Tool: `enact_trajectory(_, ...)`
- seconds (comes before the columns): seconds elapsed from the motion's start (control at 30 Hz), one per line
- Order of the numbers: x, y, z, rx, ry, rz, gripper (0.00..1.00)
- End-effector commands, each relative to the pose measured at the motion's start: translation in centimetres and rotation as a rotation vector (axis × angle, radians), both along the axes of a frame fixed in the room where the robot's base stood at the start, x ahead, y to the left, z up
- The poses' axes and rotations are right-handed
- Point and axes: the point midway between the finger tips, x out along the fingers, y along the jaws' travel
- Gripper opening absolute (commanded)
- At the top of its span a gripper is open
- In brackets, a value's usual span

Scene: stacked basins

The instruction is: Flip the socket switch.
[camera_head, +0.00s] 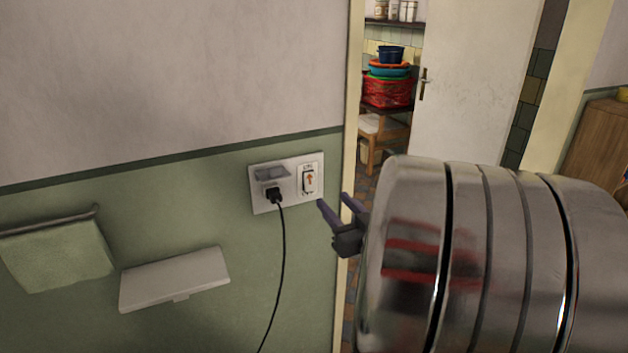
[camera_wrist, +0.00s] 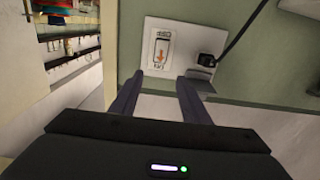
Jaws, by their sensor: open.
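The socket panel (camera_head: 262,190) is a pale plate on the green lower wall, with a black plug (camera_head: 273,195) in its left half. The socket switch (camera_head: 309,181) is a white rocker with an orange arrow, on the plate's right half. In the wrist view the switch (camera_wrist: 161,50) shows upside down, ahead of the fingertips, with the plug (camera_wrist: 207,61) to its right. My gripper (camera_head: 334,204) is open and empty, with two dark purple fingers to the right of and slightly below the switch, apart from it. In the wrist view my gripper (camera_wrist: 160,78) points toward the plate.
A black cord (camera_head: 282,262) hangs down from the plug. A white shelf (camera_head: 175,280) and a green towel (camera_head: 58,255) are on the wall at left. The door frame (camera_head: 349,120) stands close right of the panel. Stacked basins (camera_head: 388,92) stand beyond it.

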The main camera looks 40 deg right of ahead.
Motion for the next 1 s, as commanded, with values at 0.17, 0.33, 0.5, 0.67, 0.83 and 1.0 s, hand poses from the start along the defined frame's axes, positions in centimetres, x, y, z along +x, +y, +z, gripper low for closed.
enact_trajectory(0.17,2.1,-0.5,-0.1,0.002,0.001,0.002,0.42)
enact_trajectory(0.33,4.6,-1.2,-0.1,0.002,0.002,0.003,0.42)
enact_trajectory(0.5,7.1,-2.0,-0.1,0.001,0.001,0.002,0.42)
enact_trajectory(0.67,9.5,-2.7,-0.1,0.002,0.0,0.001,0.42)
enact_trajectory(0.83,11.5,-3.3,-0.1,0.002,0.002,0.0,0.42)
enact_trajectory(1.0,12.4,-3.6,0.0,0.001,0.001,-0.001,0.42)
